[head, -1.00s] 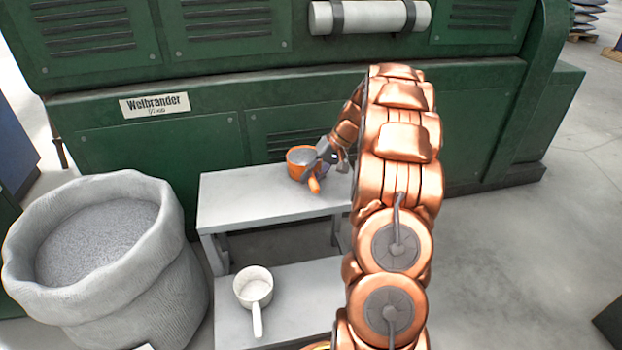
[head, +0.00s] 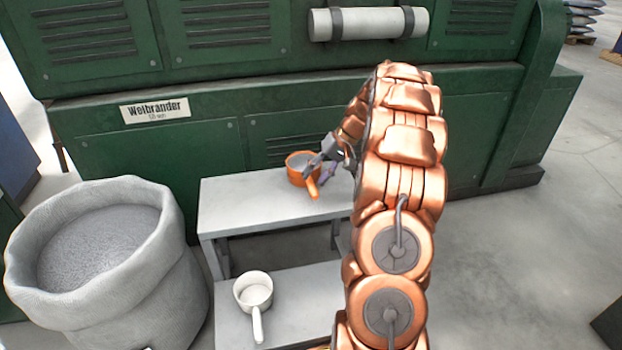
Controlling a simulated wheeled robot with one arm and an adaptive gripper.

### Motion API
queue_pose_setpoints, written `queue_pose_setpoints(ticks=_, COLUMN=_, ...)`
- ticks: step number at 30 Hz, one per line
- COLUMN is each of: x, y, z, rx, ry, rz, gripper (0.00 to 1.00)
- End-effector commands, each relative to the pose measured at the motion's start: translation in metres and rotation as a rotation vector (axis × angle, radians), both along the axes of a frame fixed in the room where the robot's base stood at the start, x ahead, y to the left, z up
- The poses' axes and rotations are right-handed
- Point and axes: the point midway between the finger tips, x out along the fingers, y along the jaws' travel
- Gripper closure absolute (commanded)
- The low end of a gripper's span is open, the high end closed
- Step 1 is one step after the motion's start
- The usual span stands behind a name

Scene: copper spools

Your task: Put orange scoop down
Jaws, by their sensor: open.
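The orange scoop (head: 299,177) sits on the upper step of the grey bench (head: 240,205), its handle pointing toward the front. Its bowl looks upright, with a grey inside. My gripper (head: 318,168) is at the right side of the scoop, with its fingers apart close to the rim and handle. I cannot tell whether a finger still touches the scoop. Part of the gripper and wrist is hidden behind my copper arm.
A white scoop (head: 255,293) stands on the lower step. A large sack (head: 150,290) of grey granules stands at left. A green machine (head: 300,130) rises right behind the bench. Open floor lies at right.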

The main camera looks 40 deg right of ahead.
Motion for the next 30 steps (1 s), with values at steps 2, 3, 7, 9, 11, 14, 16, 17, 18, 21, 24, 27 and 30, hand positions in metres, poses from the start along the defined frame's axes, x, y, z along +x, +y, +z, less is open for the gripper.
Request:
queue_pose_setpoints(ticks=2, x=-0.004, y=-0.008, z=0.018, rx=0.002, ry=-0.001, rz=0.0, gripper=0.54)
queue_pose_setpoints(ticks=3, x=-0.007, y=-0.011, z=0.025, rx=0.002, ry=0.001, rz=0.001, gripper=0.54)
queue_pose_setpoints(ticks=7, x=-0.012, y=-0.025, z=0.046, rx=-0.002, ry=-0.002, rz=-0.002, gripper=0.54)
queue_pose_setpoints(ticks=9, x=-0.016, y=-0.029, z=0.054, rx=0.001, ry=0.0, rz=0.001, gripper=0.54)
queue_pose_setpoints(ticks=11, x=-0.019, y=-0.033, z=0.061, rx=0.002, ry=0.002, rz=0.0, gripper=0.54)
queue_pose_setpoints(ticks=14, x=-0.021, y=-0.039, z=0.069, rx=0.0, ry=0.0, rz=0.0, gripper=0.54)
queue_pose_setpoints(ticks=16, x=-0.022, y=-0.042, z=0.073, rx=0.0, ry=-0.001, rz=-0.001, gripper=0.54)
queue_pose_setpoints(ticks=17, x=-0.023, y=-0.043, z=0.074, rx=0.0, ry=-0.001, rz=-0.001, gripper=0.54)
queue_pose_setpoints(ticks=18, x=-0.023, y=-0.043, z=0.075, rx=0.0, ry=0.0, rz=0.0, gripper=0.54)
queue_pose_setpoints(ticks=21, x=-0.024, y=-0.044, z=0.076, rx=0.001, ry=0.0, rz=0.001, gripper=0.54)
queue_pose_setpoints(ticks=24, x=-0.024, y=-0.042, z=0.076, rx=0.001, ry=0.003, rz=0.003, gripper=0.54)
queue_pose_setpoints(ticks=27, x=-0.023, y=-0.028, z=0.078, rx=0.001, ry=0.012, rz=0.019, gripper=0.54)
queue_pose_setpoints(ticks=30, x=-0.022, y=0.0, z=0.085, rx=-0.003, ry=0.035, rz=0.048, gripper=0.54)
